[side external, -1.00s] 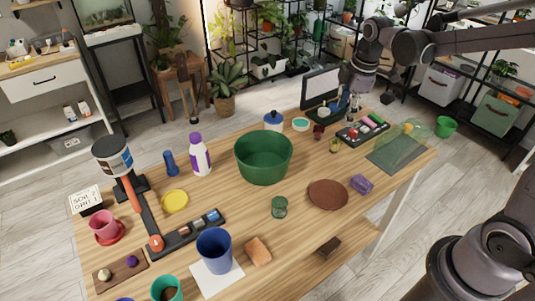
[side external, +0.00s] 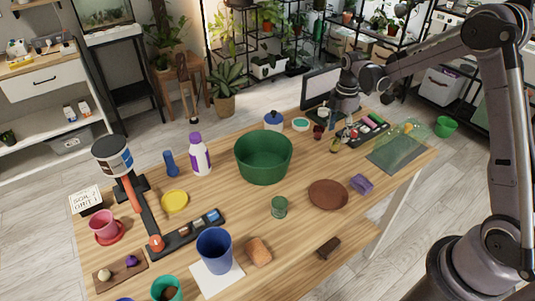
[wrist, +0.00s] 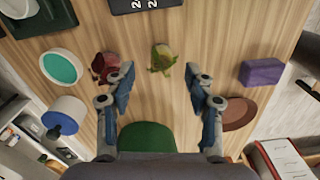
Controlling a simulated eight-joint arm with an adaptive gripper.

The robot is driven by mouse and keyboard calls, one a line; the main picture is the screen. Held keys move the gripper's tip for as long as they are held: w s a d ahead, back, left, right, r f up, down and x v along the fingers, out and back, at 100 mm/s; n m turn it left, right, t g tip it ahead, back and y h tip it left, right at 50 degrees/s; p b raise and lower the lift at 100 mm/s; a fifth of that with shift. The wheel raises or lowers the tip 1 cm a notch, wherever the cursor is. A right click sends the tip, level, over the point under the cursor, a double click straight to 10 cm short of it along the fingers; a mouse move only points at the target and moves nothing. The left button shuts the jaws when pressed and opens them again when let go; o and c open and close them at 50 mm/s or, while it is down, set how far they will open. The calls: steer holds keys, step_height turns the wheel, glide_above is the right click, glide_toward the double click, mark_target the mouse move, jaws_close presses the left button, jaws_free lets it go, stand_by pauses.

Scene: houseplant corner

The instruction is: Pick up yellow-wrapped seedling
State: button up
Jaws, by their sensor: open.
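The yellow-wrapped seedling (wrist: 161,60) is a small yellow-green bundle standing on the wooden table. In the wrist view it sits between and beyond my fingertips, near the middle of the picture. In the side view it is a small shape (side external: 335,145) just below my gripper. My gripper (wrist: 159,70) is open and empty, with one finger on each side of the seedling in the picture. A red-wrapped seedling (wrist: 105,66) stands to its left, close to the left fingertip. How far the fingertips are above the table is hard to tell.
A brown saucer (side external: 328,195) and a purple block (side external: 361,184) lie nearby. A large green pot (side external: 263,160) stands to the left. A blue-lidded jar (side external: 274,121), a teal-topped round dish (side external: 300,125) and a dark tray (side external: 368,130) are also close.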

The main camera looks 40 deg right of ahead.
mark_target(335, 142)
steer(key=shift+s+a+f, duration=0.1)
steer(key=shift+f, duration=1.3)
steer(key=shift+a+f, duration=0.1)
steer(key=shift+f, duration=1.25)
steer(key=c, duration=1)
